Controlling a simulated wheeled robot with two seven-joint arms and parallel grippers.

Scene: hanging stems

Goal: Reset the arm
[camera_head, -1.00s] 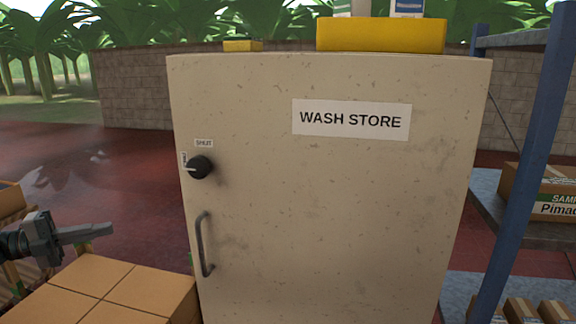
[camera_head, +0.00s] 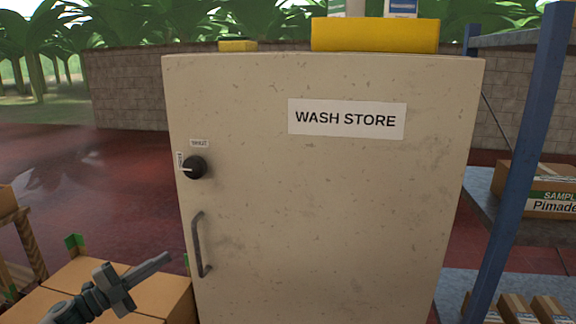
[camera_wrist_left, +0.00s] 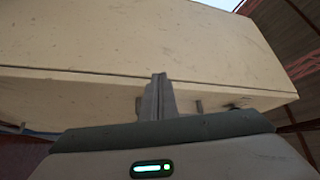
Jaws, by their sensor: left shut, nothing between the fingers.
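My left gripper (camera_head: 150,268) is at the lower left of the head view, over the cardboard boxes and left of the cabinet handle. Its fingers are closed together with nothing between them, and they point right, towards the cabinet. In the left wrist view the closed fingers (camera_wrist_left: 157,98) stand in front of the pale cabinet (camera_wrist_left: 130,40). The cream cabinet (camera_head: 330,200) is labelled WASH STORE. Its door looks shut. It has a black knob (camera_head: 195,167) and a grey bar handle (camera_head: 199,245), and the gripper is apart from both. My right gripper is out of view.
Cardboard boxes (camera_head: 85,275) stand low at the left, close under my left gripper. A blue-posted shelf (camera_head: 522,150) with cartons (camera_head: 540,188) is at the right. A yellow box (camera_head: 375,35) sits on the cabinet. Open red floor (camera_head: 100,180) lies behind on the left.

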